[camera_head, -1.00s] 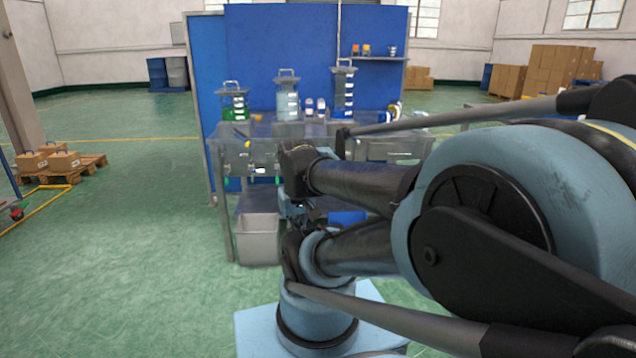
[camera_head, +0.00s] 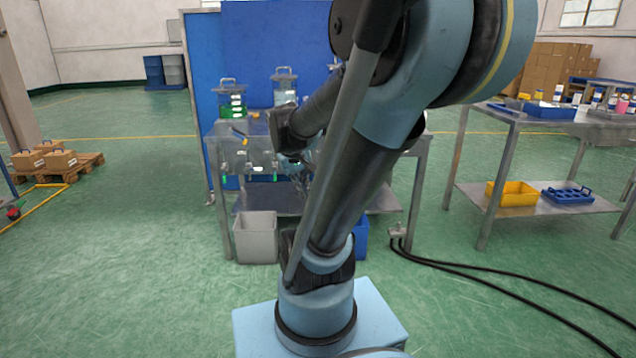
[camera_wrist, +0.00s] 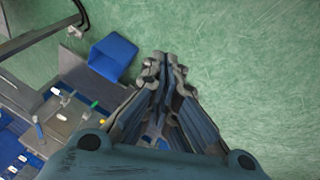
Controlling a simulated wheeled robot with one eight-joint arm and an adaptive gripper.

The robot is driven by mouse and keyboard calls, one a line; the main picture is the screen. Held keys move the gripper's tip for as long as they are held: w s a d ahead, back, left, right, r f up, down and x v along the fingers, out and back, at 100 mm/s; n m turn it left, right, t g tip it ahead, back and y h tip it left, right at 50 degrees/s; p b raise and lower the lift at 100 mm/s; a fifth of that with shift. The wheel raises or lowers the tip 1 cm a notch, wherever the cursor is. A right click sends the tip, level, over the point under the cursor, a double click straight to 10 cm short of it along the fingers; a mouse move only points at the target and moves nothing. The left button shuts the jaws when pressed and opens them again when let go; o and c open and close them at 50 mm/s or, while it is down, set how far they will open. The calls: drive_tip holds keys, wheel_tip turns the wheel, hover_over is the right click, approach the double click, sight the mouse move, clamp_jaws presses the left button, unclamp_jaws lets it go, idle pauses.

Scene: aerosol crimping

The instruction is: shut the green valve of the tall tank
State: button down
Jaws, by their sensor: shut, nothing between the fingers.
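In the head view a tank with green liquid (camera_head: 232,108) and a clear tank (camera_head: 284,88) stand on the steel bench. A third tank is mostly hidden behind my arm. Small taps hang along the bench front, with green bits at the left (camera_head: 224,168) and near the middle (camera_head: 275,176). I cannot tell which belongs to the tall tank. My gripper (camera_wrist: 165,65) is shut and empty in the wrist view, pointing over the floor. In the head view it is partly hidden behind my arm, in front of the bench.
A grey bin (camera_head: 256,240) stands under the bench front. A blue bin (camera_wrist: 113,57) shows in the wrist view. A side table (camera_head: 478,190) with trays stands at the right. Black hoses (camera_head: 500,280) cross the floor at right.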

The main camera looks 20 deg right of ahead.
drive_tip(key=w+d+f+n+t+h, duration=0.15)
drive_tip(key=w+d, duration=0.25)
drive_tip(key=w, duration=0.8)
drive_tip(key=w+d+h, duration=0.3)
drive_tip(key=w, duration=0.9)
drive_tip(key=w+d+t+h, duration=0.1)
drive_tip(key=w+d+h, duration=0.25)
drive_tip(key=w, duration=0.95)
drive_tip(key=w+d+f+n+t+h, duration=0.1)
drive_tip(key=w+d+f+n+h, duration=0.1)
drive_tip(key=w+f, duration=0.85)
drive_tip(key=w+f+n+t+h, duration=0.1)
drive_tip(key=w+f, duration=0.2)
drive_tip(key=f, duration=0.4)
drive_tip(key=w+f+n+t+h, duration=0.1)
drive_tip(key=w+f+h, duration=0.15)
drive_tip(key=f, duration=0.45)
drive_tip(key=s+d+x, duration=0.1)
drive_tip(key=s+x, duration=0.1)
drive_tip(key=x, duration=1.1)
drive_tip(key=shift+d+f+y, duration=0.2)
drive_tip(key=shift+f+y, duration=0.1)
drive_tip(key=shift+y, duration=0.05)
